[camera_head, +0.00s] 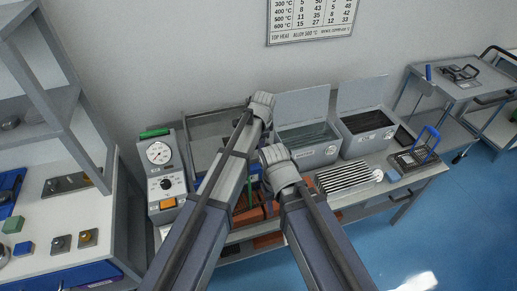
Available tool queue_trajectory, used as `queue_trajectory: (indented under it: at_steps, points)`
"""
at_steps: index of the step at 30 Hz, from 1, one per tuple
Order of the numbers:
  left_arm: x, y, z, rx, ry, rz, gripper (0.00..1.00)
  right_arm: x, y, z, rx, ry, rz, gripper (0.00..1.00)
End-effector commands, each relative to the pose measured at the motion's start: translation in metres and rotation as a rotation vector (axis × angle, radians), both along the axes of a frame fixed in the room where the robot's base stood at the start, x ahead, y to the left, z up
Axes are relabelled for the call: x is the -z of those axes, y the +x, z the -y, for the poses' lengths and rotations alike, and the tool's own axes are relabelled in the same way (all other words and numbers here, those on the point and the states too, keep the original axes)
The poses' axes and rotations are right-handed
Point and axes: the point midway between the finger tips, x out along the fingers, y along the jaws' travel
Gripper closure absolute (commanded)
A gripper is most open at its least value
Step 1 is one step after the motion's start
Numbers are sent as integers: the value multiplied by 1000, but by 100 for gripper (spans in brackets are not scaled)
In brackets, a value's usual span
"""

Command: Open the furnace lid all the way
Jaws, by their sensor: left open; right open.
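The furnace seems to be the dial-fronted unit (166,180) and the box beside it, behind my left arm. A grey panel (208,130), which looks like its lid, shows at the back of that box. My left arm hides much of it, so I cannot tell how far the lid is open. My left gripper (262,104) is at the right side of this panel, open; contact cannot be seen. My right gripper (275,155) is lower, in front of the left tank, open with nothing visible in it. The fingertips of both are hard to make out.
Two tanks with raised lids, the left tank (312,157) and the right tank (368,141), stand right of the furnace. A slatted rack (345,178) and a blue-handled basket (412,158) lie in front. A shelf unit (75,130) stands at left. Blue floor is free at right.

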Motion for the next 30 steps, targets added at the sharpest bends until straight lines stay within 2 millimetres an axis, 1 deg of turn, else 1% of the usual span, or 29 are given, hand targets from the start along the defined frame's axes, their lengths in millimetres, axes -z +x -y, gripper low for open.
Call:
queue_trajectory:
  at_steps: [1, 8, 11, 22, 23, 30]
  points:
    - [3, 1, 0, 0, 0, 0, 48, 3, 0, 0, 0, 0, 0, 50]
    - [2, 1, 0, 0, 0, 0, 48, 2, 0, 0, 0, 0, 0, 50]
    - [2, 1, 0, 0, 0, 0, 57, 2, 0, 0, 0, 0, 0, 50]
    - [2, 0, 0, 0, 0, 0, 98, 2, 0, 0, 0, 0, 0, 50]
    - [2, 0, 0, 0, 0, 0, 100, 2, 0, 0, 0, 0, 0, 50]
    - [2, 1, 0, 0, 0, 0, 100, 2, 0, 0, 0, 0, 0, 50]
